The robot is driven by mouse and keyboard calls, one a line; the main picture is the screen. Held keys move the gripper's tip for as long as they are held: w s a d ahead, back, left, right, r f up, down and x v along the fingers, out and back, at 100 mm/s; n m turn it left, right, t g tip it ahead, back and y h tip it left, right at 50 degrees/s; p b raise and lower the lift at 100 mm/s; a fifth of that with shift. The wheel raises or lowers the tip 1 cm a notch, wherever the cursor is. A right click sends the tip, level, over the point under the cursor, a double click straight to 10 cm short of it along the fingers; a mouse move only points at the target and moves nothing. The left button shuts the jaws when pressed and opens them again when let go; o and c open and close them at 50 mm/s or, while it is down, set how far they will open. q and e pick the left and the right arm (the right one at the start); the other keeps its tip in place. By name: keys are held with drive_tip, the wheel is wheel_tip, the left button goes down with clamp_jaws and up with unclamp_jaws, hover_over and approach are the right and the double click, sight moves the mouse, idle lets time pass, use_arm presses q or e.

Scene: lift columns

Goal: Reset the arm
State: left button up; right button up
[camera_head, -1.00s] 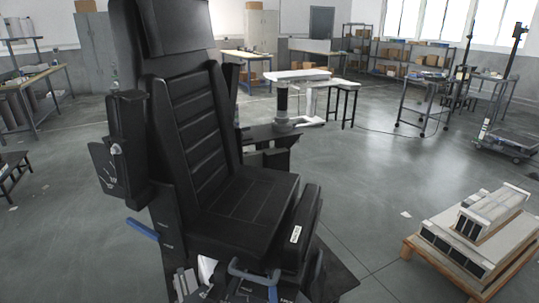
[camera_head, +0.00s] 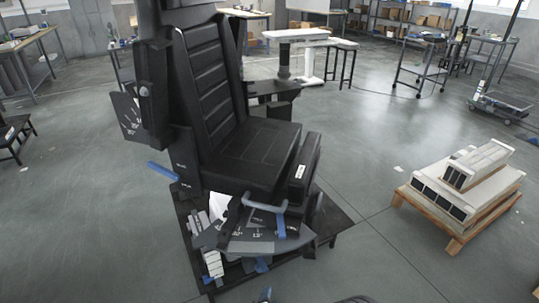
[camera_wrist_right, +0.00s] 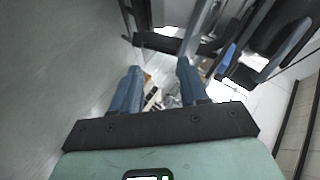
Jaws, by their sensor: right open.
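A black seat (camera_head: 245,150) with a tall padded back stands on a dark base plate in the head view. My left gripper is not in view.
A wooden pallet (camera_head: 450,232) with pale stacked boxes (camera_head: 475,170) stands on the floor at the right. A white-topped table (camera_head: 297,36) and shelves (camera_head: 400,22) are behind. The grey floor between seat and pallet is clear.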

drive_tip(key=s+d+f+n+g+y, duration=0.2)
drive_tip(key=s+d+f+n+g, duration=0.3)
drive_tip(key=s+f, duration=0.4)
drive_tip(key=s+d+f+n+g+y, duration=0.1)
drive_tip(key=s+d+f+n+g, duration=0.15)
drive_tip(key=s+d+f, duration=0.65)
drive_tip(key=s+n+g+y, duration=0.2)
drive_tip(key=s+g, duration=0.2)
drive_tip(key=s, duration=0.8)
use_arm(q)
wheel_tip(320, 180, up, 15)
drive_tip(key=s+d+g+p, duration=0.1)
drive_tip(key=p, duration=1.4)
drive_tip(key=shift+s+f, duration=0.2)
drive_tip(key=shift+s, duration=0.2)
use_arm(e)
wheel_tip(320, 180, up, 15)
drive_tip(key=a+g, duration=0.1)
drive_tip(key=shift+s+a+f, duration=0.15)
drive_tip(key=shift+s+a, duration=0.05)
drive_tip(key=shift+a, duration=0.15)
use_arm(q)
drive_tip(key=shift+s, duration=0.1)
use_arm(e)
drive_tip(key=shift+s, duration=0.1)
